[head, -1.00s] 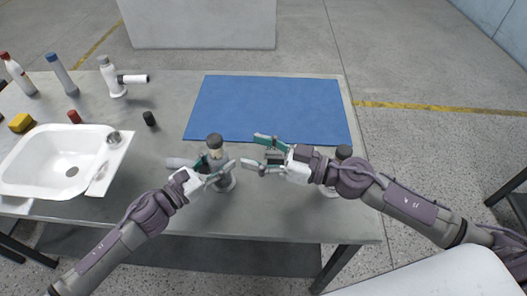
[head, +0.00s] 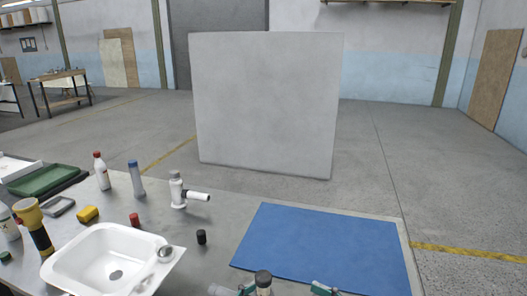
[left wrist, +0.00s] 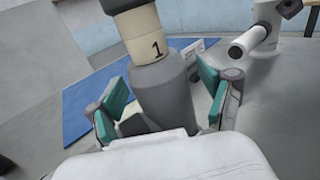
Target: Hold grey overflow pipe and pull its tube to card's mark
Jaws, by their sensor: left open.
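The grey overflow pipe (left wrist: 160,92) stands upright in the left wrist view. Its cream tube (left wrist: 140,35) shows the number 1 below a dark cap (left wrist: 126,4). My left gripper (left wrist: 165,80) is open, with one teal finger on each side of the grey body. I cannot tell whether the pads touch it. A small white marked piece (left wrist: 196,47), possibly the card, sits behind the pipe.
A blue mat (head: 325,248) covers the table's right part. A white overflow pipe (head: 178,192) with a side spout stands at the back. A white basin (head: 80,253), a red cap (head: 134,219), a black cap (head: 201,237) and a yellow sponge (head: 88,214) lie left.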

